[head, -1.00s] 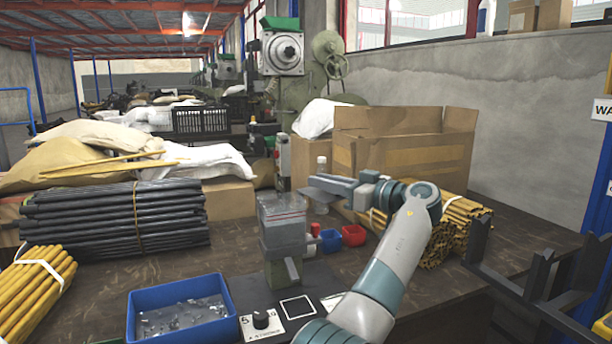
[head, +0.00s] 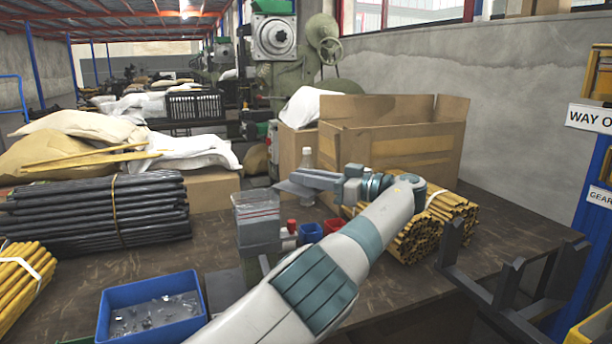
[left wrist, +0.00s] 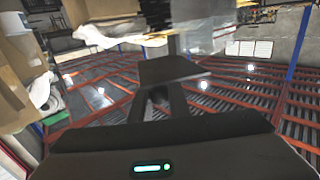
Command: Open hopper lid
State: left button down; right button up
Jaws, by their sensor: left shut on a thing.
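The hopper (head: 257,213) is a clear-walled box with a red line, on a grey stand on the bench in the head view. My left gripper (head: 312,181) is just right of the hopper's top, shut on a thin grey plate (head: 292,189) that looks like the hopper lid. In the left wrist view the plate (left wrist: 172,69) sits at the fingertips (left wrist: 160,98), with the clear hopper (left wrist: 208,35) close by at the upper right. I cannot tell whether the plate is joined to the hopper. My right gripper is out of view.
A blue bin (head: 150,306) of small metal parts stands front left. Small red (head: 332,226) and blue (head: 310,233) bins, a clear bottle (head: 307,163) and an open cardboard box (head: 392,140) stand near my gripper. Yellow rod bundles (head: 425,235) lie under my forearm.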

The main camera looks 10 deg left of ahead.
pick_arm(q)
jog(key=shift+r, duration=0.1)
jog(key=shift+a+g, duration=0.15)
jog(key=shift+g, duration=0.15)
jog(key=shift+a+r, duration=0.1)
jog(key=shift+a, duration=0.05)
jog(key=c, duration=1.7)
grip_release()
jog(key=shift+a, duration=0.1)
jog(key=shift+o, duration=0.2)
jog(key=shift+s+a, duration=0.15)
jog(key=shift+a, duration=0.2)
jog(key=shift+d, duration=0.1)
